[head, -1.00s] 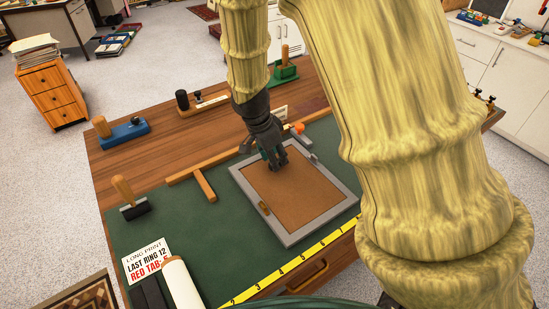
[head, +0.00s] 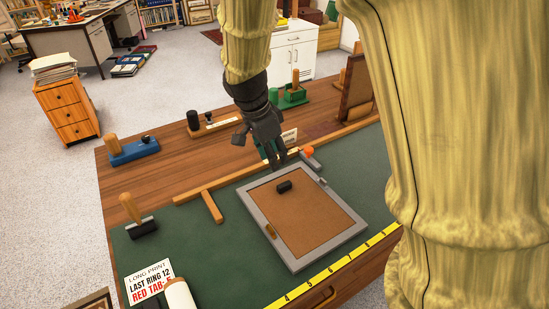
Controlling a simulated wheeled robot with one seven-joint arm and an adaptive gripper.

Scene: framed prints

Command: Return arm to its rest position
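My arm reaches in from the upper right, with its pale yellow ridged links filling much of that side. My gripper (head: 277,160) points down above the far edge of a grey-framed print (head: 253,205) with a brown back, which lies on the green mat. Its fingers look empty, but their gap is too small and dark to judge. A small black cylinder (head: 284,186) lies on the brown back, just below the gripper and apart from it. A brass-coloured piece (head: 270,231) sits at the frame's left side.
Behind the gripper are a small card (head: 289,136), a green block tool (head: 292,96) and an upright brown board (head: 356,90). A yellow ruler (head: 335,268) runs along the front.

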